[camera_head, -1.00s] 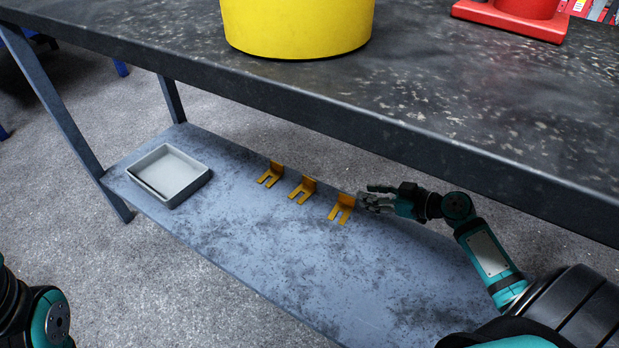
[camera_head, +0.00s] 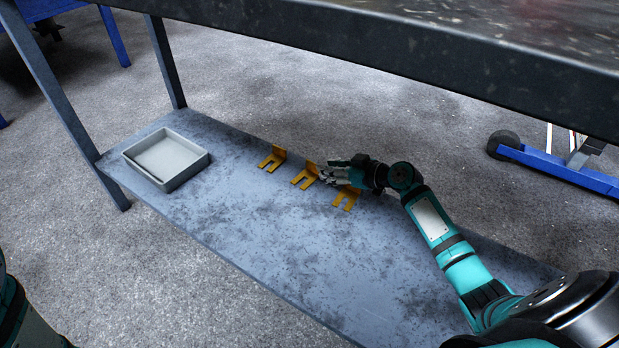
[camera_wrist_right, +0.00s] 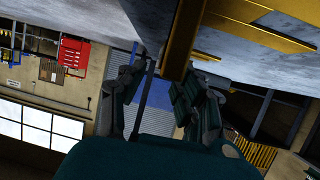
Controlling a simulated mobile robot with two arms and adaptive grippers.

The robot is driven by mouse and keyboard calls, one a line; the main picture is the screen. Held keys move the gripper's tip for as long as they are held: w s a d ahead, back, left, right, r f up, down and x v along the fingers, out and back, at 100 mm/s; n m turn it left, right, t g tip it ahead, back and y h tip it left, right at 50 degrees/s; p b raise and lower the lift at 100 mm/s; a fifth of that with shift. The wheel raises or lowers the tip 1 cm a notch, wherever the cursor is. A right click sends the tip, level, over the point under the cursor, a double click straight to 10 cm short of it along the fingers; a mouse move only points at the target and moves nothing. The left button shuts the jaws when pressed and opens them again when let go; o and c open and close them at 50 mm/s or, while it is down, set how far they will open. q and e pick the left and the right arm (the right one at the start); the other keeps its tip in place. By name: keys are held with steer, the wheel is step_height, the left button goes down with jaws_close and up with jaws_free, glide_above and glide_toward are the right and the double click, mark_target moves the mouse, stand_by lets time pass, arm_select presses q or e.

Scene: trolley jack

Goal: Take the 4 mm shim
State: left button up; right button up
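Three orange-yellow forked shims with upright tabs stand in a row on the lower shelf: a left one (camera_head: 272,159), a middle one (camera_head: 305,175) and a right one (camera_head: 345,198). No thickness marks can be read, so I cannot tell which is 4 mm. My right gripper (camera_head: 328,173) is open, its fingertips close beside the middle shim's tab and its hand above the right shim, partly hiding it. In the right wrist view a yellow shim tab (camera_wrist_right: 177,45) shows between the parted fingers; contact is unclear. My left gripper is out of view.
A grey tray (camera_head: 167,158) stands at the shelf's left end. The tabletop (camera_head: 420,50) overhangs the shelf from above. The shelf (camera_head: 240,230) is bare in front of the shims. A blue wheeled frame (camera_head: 560,165) stands on the floor at right.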

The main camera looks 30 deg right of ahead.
mark_target(311, 173)
steer(key=b+x, duration=0.1)
steer(key=x, duration=0.1)
steer(key=shift+w+a+f, duration=0.15)
steer(key=shift+w+f, duration=0.05)
steer(key=shift+w, duration=0.1)
jaws_close()
steer(key=shift+r, duration=0.1)
